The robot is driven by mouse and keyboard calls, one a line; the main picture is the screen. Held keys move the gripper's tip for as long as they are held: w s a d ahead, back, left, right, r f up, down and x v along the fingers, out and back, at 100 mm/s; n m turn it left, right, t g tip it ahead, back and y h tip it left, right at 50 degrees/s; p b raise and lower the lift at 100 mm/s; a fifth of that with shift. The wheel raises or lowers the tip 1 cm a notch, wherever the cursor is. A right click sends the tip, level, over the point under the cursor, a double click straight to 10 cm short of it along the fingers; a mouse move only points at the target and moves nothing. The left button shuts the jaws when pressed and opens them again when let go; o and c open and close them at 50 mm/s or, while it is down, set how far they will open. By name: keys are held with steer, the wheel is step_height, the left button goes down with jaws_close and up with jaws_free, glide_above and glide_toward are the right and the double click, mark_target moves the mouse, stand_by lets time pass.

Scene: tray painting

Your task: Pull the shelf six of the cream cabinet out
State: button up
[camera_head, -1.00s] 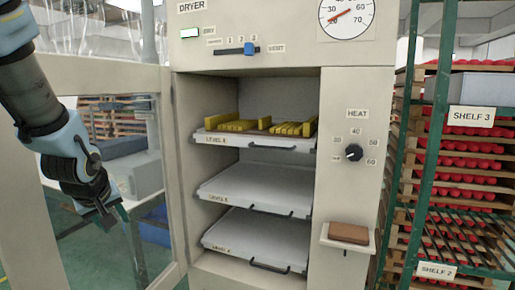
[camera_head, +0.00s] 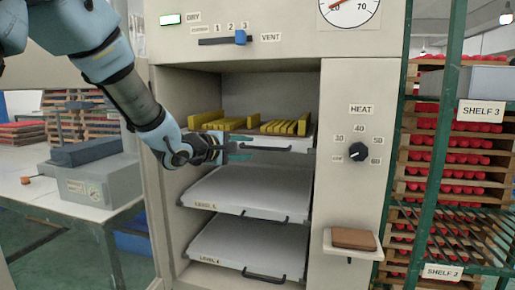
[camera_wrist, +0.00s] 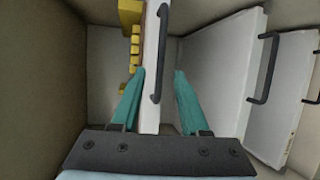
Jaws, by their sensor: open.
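The cream cabinet (camera_head: 341,215) holds several pull-out shelves. The top shelf (camera_head: 300,143) carries yellow bars; its label read as LEVEL 6 earlier and is now hidden behind my gripper. Its dark handle (camera_head: 270,149) runs along the front edge and also shows in the wrist view (camera_wrist: 163,20). My gripper (camera_head: 240,148) is open in front of this shelf. In the wrist view its green fingers (camera_wrist: 160,76) lie either side of the shelf's front edge and handle, with visible gaps; I cannot tell whether they reach past the bar.
The middle shelf (camera_head: 245,190) and lower shelf (camera_head: 238,243) are empty and have their own handles. A small ledge with a brown block (camera_head: 354,239) juts out at right. A green rack (camera_head: 437,150) stands beyond it. A table with a grey box (camera_head: 98,181) is at left.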

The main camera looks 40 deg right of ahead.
mark_target(257, 148)
steer(key=x, duration=0.6)
steer(key=shift+d+p, duration=0.15)
steer(key=shift+p, duration=0.2)
jaws_close()
steer(key=shift+f, duration=0.1)
stand_by(1.0)
